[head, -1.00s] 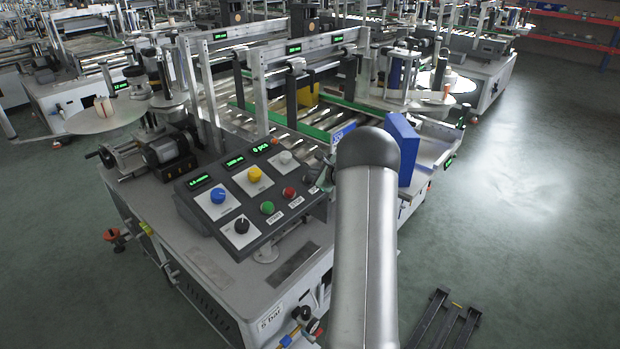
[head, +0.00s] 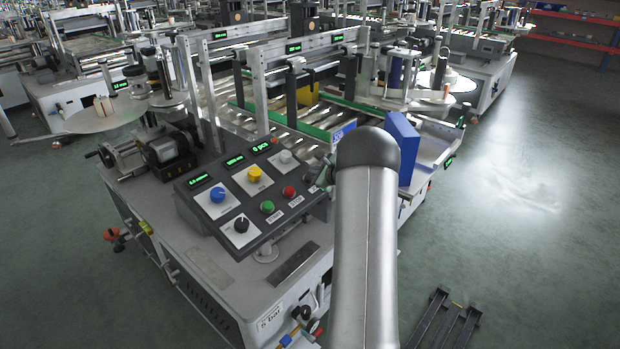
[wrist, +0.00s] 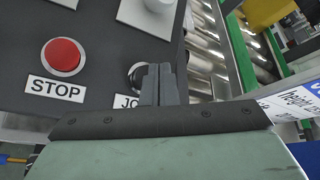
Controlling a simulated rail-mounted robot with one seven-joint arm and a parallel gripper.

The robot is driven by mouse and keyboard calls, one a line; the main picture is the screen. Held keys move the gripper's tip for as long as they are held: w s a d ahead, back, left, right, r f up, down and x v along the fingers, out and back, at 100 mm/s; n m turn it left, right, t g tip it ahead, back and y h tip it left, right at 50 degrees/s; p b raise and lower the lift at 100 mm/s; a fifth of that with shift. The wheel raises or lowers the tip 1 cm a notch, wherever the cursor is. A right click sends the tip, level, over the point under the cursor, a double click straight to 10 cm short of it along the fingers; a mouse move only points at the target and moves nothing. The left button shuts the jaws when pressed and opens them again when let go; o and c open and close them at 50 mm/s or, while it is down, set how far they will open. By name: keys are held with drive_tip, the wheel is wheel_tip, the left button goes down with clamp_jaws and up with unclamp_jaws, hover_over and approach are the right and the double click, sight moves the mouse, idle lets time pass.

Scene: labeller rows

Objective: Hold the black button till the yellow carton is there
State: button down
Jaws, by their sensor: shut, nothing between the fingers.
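The black button sits on the sloped control panel, beside the red STOP button. In the wrist view the black button (wrist: 137,74) shows as a dark edge in a pale ring, partly covered by my fingers, above a label starting "JO". My gripper (wrist: 160,72) is shut and empty, its tips over the button's right side. I cannot tell if they press it. In the head view my gripper (head: 321,176) is at the panel's right edge, mostly behind my arm. The yellow carton (head: 307,95) stands on the conveyor behind the panel, partly hidden by the machine frame. A yellow shape (wrist: 268,10) shows top right in the wrist view.
The panel (head: 255,245) also carries a red STOP button (wrist: 63,56), a green button (head: 267,207), and blue, yellow, white and black knobs. A counter display (head: 261,147) reads "0 pcs". A blue box (head: 402,148) stands right of my arm. Machine frame posts rise behind the panel.

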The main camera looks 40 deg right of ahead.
drive_tip(key=shift+w+a+f+b, duration=0.1)
drive_tip(key=shift+w+f+b, duration=0.2)
drive_tip(key=shift+f+b, duration=0.7)
idle(0.8)
drive_tip(key=shift+r, duration=0.3)
idle(5.2)
drive_tip(key=shift+s+r, duration=0.35)
drive_tip(key=shift+r, duration=0.45)
